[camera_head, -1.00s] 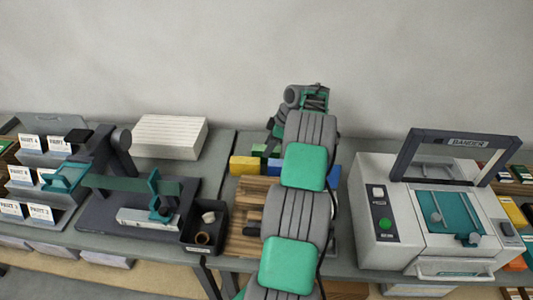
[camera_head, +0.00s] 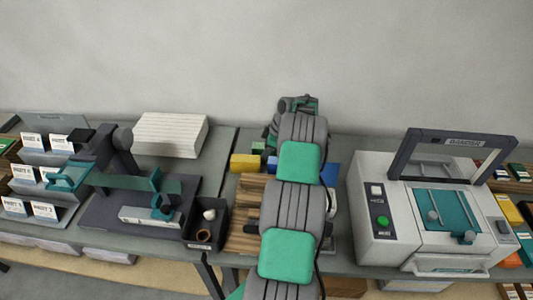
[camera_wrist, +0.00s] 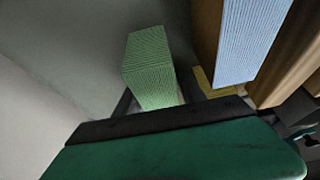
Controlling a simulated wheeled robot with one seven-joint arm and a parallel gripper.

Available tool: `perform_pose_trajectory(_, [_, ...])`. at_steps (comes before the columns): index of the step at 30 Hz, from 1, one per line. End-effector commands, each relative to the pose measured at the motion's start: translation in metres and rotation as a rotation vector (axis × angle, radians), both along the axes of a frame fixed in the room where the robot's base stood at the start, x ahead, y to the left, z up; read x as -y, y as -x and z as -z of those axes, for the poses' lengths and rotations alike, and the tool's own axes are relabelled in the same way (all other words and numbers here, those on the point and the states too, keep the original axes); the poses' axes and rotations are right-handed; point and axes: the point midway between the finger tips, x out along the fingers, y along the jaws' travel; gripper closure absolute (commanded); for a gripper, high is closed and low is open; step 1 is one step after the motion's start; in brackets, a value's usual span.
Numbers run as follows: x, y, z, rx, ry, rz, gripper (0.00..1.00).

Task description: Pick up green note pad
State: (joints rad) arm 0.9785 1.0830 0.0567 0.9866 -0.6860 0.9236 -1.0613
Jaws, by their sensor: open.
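The green note pad (camera_wrist: 148,65) stands as a ribbed green block in the wrist view, just beyond the dark front of my gripper (camera_wrist: 152,100). Its lower end is hidden behind the gripper's edge. In the head view, a small part of the green pad (camera_head: 258,147) shows at the back of the wooden stand, left of my arm. My gripper (camera_head: 271,143) is open, close over the pad; the jaws are mostly hidden by the arm there. I cannot tell whether a finger touches the pad.
A yellow pad (camera_head: 245,161) and a blue pad (camera_head: 329,174) sit close by on the wooden stand (camera_head: 247,205). A black bin (camera_head: 205,235) and a press stand left. A white machine (camera_head: 385,235) stands right. The wall is close behind.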

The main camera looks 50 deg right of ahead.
Motion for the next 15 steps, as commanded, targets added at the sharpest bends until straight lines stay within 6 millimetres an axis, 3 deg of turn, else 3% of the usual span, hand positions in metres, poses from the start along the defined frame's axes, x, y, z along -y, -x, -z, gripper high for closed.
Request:
perform_pose_trajectory(4, [0.0, 0.0, 0.0007, 0.0, 0.0, 0.0, 0.55])
perform_pose_trajectory(15, [0.0003, 0.0002, 0.0009, 0.0, 0.0, 0.001, 0.85])
